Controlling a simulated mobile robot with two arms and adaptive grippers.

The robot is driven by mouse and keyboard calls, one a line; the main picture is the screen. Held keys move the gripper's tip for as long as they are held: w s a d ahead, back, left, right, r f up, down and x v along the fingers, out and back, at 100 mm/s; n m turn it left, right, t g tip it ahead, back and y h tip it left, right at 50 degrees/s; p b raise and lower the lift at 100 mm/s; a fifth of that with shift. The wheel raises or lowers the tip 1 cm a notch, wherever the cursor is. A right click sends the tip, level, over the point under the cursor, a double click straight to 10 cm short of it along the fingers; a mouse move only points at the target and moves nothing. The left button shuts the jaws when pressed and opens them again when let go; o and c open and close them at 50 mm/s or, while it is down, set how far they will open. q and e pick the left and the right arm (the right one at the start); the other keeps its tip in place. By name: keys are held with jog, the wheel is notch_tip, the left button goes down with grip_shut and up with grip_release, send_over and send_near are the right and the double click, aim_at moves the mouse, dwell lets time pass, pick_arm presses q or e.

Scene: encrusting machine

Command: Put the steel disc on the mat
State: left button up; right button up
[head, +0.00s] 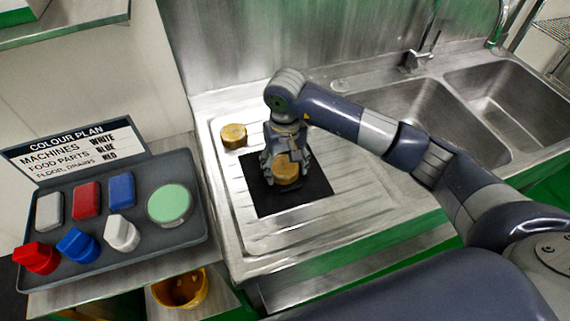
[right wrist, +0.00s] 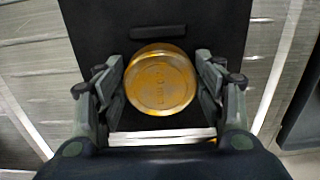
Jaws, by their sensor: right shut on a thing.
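A black mat (head: 262,199) lies on the ribbed steel drainboard, and it also shows in the right wrist view (right wrist: 95,20). My right gripper (head: 286,172) points down over the mat. It is shut on a round, flat, brass-coloured disc (head: 287,175). In the right wrist view the disc (right wrist: 160,80) sits between the two fingers (right wrist: 160,88), its face marked with faint lettering. It is over the mat; whether it touches the mat I cannot tell. A second brass-coloured disc (head: 233,135) stands on the drainboard behind the mat, apart from it. No plainly steel-coloured disc shows. My left gripper is out of view.
A grey tray (head: 150,243) at the left holds red, blue and white blocks and a pale green disc (head: 169,204). A colour plan sign (head: 75,150) stands behind it. Sink bowls (head: 430,115) lie right. A yellow container (head: 180,289) sits below the tray.

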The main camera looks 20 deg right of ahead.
aim_at(285, 168)
jog(key=shift+f, duration=0.15)
jog(key=o, duration=1.5)
jog(key=shift+r, duration=0.5)
notch_tip(285, 168, up, 11)
jog(key=b, duration=0.3)
jog(key=shift+r+b, duration=0.2)
jog(key=shift+b, duration=0.2)
